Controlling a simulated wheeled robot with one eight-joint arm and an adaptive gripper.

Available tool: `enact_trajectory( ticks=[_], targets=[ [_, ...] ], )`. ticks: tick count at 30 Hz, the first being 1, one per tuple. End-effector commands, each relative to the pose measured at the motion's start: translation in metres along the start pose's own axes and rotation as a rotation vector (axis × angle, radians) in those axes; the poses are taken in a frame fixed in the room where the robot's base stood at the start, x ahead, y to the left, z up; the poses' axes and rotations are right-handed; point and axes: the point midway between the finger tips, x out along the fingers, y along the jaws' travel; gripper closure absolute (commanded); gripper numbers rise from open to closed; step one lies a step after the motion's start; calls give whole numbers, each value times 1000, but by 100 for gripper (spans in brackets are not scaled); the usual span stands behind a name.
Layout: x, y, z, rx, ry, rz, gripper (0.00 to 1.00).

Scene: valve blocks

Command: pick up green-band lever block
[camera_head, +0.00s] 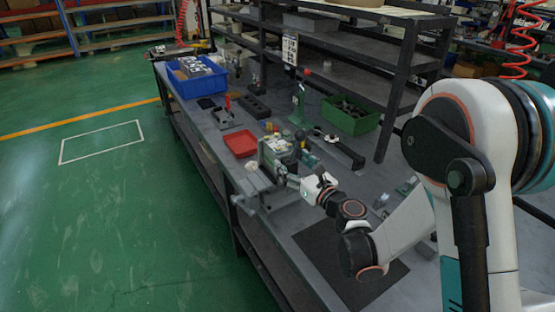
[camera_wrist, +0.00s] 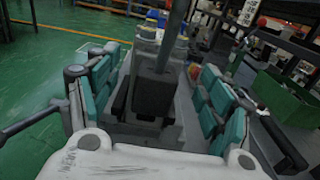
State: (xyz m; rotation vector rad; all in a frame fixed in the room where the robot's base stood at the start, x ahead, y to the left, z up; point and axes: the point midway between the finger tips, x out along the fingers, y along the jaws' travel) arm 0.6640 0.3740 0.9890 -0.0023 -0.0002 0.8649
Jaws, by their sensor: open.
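My gripper (camera_head: 291,181) reaches in from the right over the workbench, beside a grey vise-like fixture (camera_head: 268,201). In the wrist view my gripper (camera_wrist: 158,82) is open, its teal-padded fingers spread left and right. A dark block with an upright grey rod (camera_wrist: 155,92) stands between the fingers, with visible gaps on both sides. I see no green band on it, so I cannot tell whether it is the green-band lever block. Small pale and yellowish parts (camera_head: 278,145) sit just beyond my gripper; their details are too small to tell.
A blue bin (camera_head: 198,84) stands at the far end, and a green bin (camera_head: 350,117) at the back right. A shelf post (camera_head: 396,95) stands right.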

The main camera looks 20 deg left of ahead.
Motion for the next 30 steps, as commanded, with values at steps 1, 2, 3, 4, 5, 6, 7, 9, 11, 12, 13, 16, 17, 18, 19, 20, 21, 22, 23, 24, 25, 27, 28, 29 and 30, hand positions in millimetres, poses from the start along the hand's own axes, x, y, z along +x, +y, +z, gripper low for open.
enact_trajectory(
  ticks=[1,2,3,4,5,6,7,9,11,12,13,16,17,18,19,20,21,22,23,24,25,27,28,29,30],
  targets=[
    [8,1,-2,0,0,2,27],
    [11,1,-2,1,0,2,27],
    [15,1,-1,1,0,2,27],
    [17,1,-1,1,0,1,27],
    [18,0,-1,1,0,1,27],
    [20,0,-1,1,0,0,27],
    [21,0,0,1,0,0,27],
    [26,1,0,1,0,0,27],
    [33,2,-1,1,0,0,27],
    [40,3,-1,1,0,1,27],
    [44,4,-1,1,0,2,27],
    [58,4,0,1,0,0,27],
    [62,3,0,1,0,0,27],
    [66,3,1,2,0,-1,27],
    [68,3,1,2,0,-1,27],
    [70,3,1,2,0,-1,27],
    [72,3,2,2,0,-1,27],
    [72,3,2,2,0,-1,27],
    [72,3,2,2,0,-1,27],
    [73,3,3,2,0,-1,27],
    [72,3,3,2,0,-1,27],
    [72,3,3,2,0,-1,27],
    [72,3,3,2,0,-1,27],
    [72,3,3,2,0,-1,33],
    [72,3,3,2,0,-1,43]
  ],
)
